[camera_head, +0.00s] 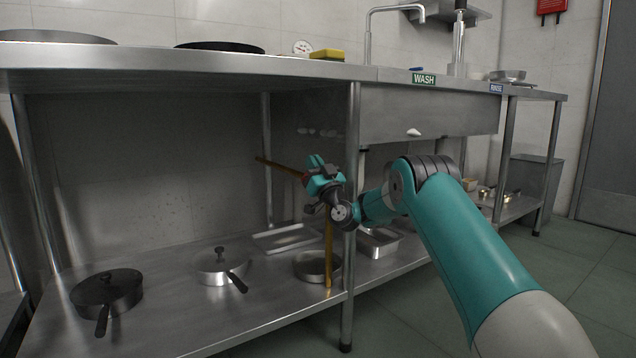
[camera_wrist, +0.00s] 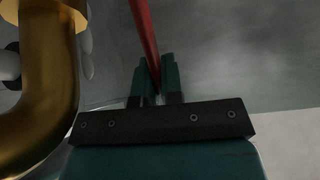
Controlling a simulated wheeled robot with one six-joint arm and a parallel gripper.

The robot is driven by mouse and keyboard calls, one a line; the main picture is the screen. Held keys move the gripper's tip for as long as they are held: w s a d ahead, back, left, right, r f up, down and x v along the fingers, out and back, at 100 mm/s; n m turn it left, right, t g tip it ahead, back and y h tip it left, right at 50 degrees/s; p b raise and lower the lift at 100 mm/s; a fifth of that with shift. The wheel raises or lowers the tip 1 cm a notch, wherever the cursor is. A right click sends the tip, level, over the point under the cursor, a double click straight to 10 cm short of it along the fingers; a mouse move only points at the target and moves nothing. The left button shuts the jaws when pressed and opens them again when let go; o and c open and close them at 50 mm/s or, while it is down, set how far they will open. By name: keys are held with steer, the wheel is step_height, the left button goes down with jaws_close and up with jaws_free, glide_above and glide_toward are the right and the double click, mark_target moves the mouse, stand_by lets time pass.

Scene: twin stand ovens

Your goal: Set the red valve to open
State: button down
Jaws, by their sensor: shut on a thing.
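The red valve handle (camera_wrist: 143,32) shows in the wrist view as a slim red bar. It runs from the top edge down to between the fingertips of my gripper (camera_wrist: 155,78). The fingers are shut on it. A thick curved brass pipe (camera_wrist: 58,95) fills the left side of that view. In the head view my gripper (camera_head: 318,178) is under the steel counter, close to a front leg. A brass pipe (camera_head: 328,250) drops below it, and a thin brown-orange length (camera_head: 274,165) extends to its left. The valve body is mostly hidden behind my gripper.
The steel counter (camera_head: 300,66) is above my gripper. Its front leg (camera_head: 350,270) stands close beside it. The lower shelf (camera_head: 200,318) holds a dark lidded pan (camera_head: 106,290), a steel lidded pan (camera_head: 220,262) and a round pan (camera_head: 310,266). Floor (camera_head: 420,310) is clear at the front.

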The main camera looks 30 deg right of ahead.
steer(key=b, duration=0.1)
steer(key=f+t+b, duration=0.1)
steer(key=shift+s+a+b, duration=0.15)
steer(key=shift+s+b, duration=0.1)
steer(key=shift+b, duration=0.15)
steer(key=shift+s+r+b, duration=0.1)
steer(key=shift+b, duration=0.3)
steer(key=c, duration=1.3)
jaws_free()
steer(key=shift+o, duration=0.2)
steer(key=b+v, duration=0.4)
steer(key=v, duration=0.3)
steer(key=shift+f+b, duration=0.25)
steer(key=shift+b, duration=0.15)
steer(key=shift+r, duration=0.1)
